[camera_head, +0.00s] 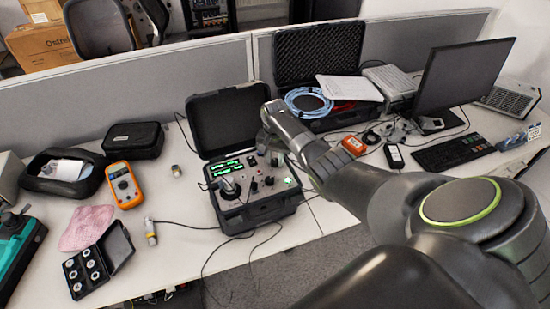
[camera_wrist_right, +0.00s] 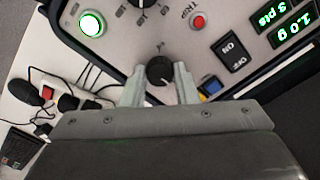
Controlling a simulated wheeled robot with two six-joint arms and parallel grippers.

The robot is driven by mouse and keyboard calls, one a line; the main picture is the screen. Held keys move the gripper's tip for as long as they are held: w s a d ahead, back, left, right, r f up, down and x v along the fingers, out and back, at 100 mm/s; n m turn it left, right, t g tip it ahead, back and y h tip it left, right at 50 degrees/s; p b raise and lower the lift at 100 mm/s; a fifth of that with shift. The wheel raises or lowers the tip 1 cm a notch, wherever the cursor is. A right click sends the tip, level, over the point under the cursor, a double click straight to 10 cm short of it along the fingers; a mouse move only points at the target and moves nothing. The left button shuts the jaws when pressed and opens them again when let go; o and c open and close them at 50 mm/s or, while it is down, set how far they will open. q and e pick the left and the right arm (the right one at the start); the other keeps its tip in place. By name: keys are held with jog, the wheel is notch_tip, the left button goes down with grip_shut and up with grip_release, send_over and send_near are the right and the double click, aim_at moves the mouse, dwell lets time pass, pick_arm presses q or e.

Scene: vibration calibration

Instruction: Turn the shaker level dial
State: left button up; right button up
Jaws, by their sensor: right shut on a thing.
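The shaker controller is an open black case (camera_head: 222,205) on the desk, its panel lit with green displays. My right gripper (camera_head: 266,150) reaches over the panel's right part. In the right wrist view its two pale fingers (camera_wrist_right: 160,82) are closed on either side of a round black dial (camera_wrist_right: 160,70) with a pointer mark. Other black knobs, a lit green button (camera_wrist_right: 92,23), a red TRIP button (camera_wrist_right: 198,20), an ON switch (camera_wrist_right: 231,50) and green readouts (camera_wrist_right: 291,30), one reading 1.0 g, lie around it. The left gripper is not in view.
An orange multimeter (camera_head: 124,185), a sensor box (camera_head: 88,272) and a pink cloth (camera_head: 86,228) lie left of the case. A second open case (camera_head: 297,72) with blue cable stands behind, and a monitor (camera_head: 462,75) is at right. Cables run over the desk's front edge.

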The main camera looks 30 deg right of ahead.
jog(key=shift+n, duration=0.4)
jog(key=shift+c, duration=0.4)
jog(key=shift+r+n+p, duration=0.1)
jog(key=shift+n+p, duration=0.25)
jog(key=shift+n, duration=0.75)
jog(key=n, duration=0.3)
jog(key=shift+n, duration=0.3)
jog(key=n, duration=0.3)
jog(key=shift+n+p, duration=0.3)
jog(key=shift+p, duration=0.1)
jog(key=n, duration=0.3)
jog(key=shift+n, duration=0.3)
jog(key=n, duration=1.2)
jog(key=shift+n+b, duration=0.3)
